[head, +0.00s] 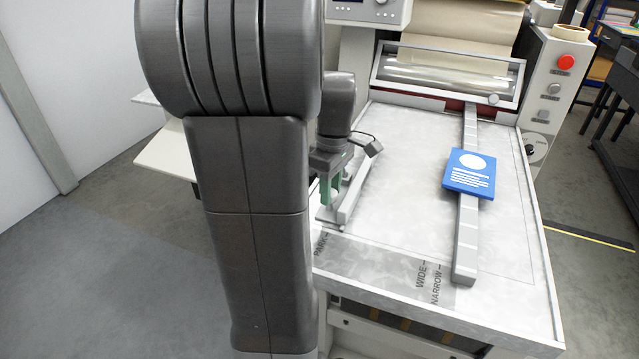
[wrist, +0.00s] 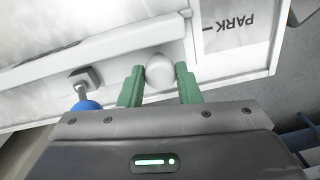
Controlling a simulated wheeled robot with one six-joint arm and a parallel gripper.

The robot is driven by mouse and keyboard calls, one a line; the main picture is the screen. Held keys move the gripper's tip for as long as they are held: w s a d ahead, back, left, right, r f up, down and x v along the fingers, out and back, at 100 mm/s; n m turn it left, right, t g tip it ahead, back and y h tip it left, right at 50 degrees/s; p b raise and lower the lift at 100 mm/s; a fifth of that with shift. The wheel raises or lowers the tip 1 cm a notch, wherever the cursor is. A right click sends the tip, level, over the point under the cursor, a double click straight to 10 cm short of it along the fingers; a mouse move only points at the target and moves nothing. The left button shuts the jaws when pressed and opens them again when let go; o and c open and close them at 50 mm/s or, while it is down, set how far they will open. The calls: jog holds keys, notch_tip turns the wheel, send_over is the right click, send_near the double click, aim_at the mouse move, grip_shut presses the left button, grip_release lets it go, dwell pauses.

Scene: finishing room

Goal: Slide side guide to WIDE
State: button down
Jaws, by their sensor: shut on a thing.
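The side guide (head: 352,192) is a pale grey bar at the left edge of the feed table, with its near end by the PARK mark (head: 321,245). In the wrist view the guide (wrist: 110,45) runs off to the left from a round white knob (wrist: 159,70). My gripper (head: 331,190) has its green fingers on either side of that knob, and it also shows in the wrist view (wrist: 159,88). It is shut on the knob. The WIDE mark (head: 421,275) lies to the right of PARK on the front strip. My arm hides part of the table's left side.
A second grey bar (head: 467,240) runs lengthwise at the right, its near end by the NARROW mark (head: 436,285). A blue card (head: 469,172) lies across it. The table between the bars is clear. A control panel with a red button (head: 565,62) stands at the back right.

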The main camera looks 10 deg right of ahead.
jog(key=s+d, duration=0.3)
jog(key=d, duration=0.1)
jog(key=s+d+p, duration=0.1)
jog(key=s+d, duration=0.2)
jog(key=d, duration=0.2)
jog(key=s+d+p, duration=0.1)
jog(key=s+d, duration=0.2)
jog(key=d, duration=0.2)
jog(key=shift+s+d, duration=0.25)
jog(key=shift+s, duration=0.1)
jog(key=c, duration=1.1)
grip_release()
jog(key=shift+o, duration=0.2)
notch_tip(320, 180, up, 14)
jog(key=shift+w+d, duration=0.15)
jog(key=shift+w, duration=0.05)
jog(key=shift+f, duration=0.1)
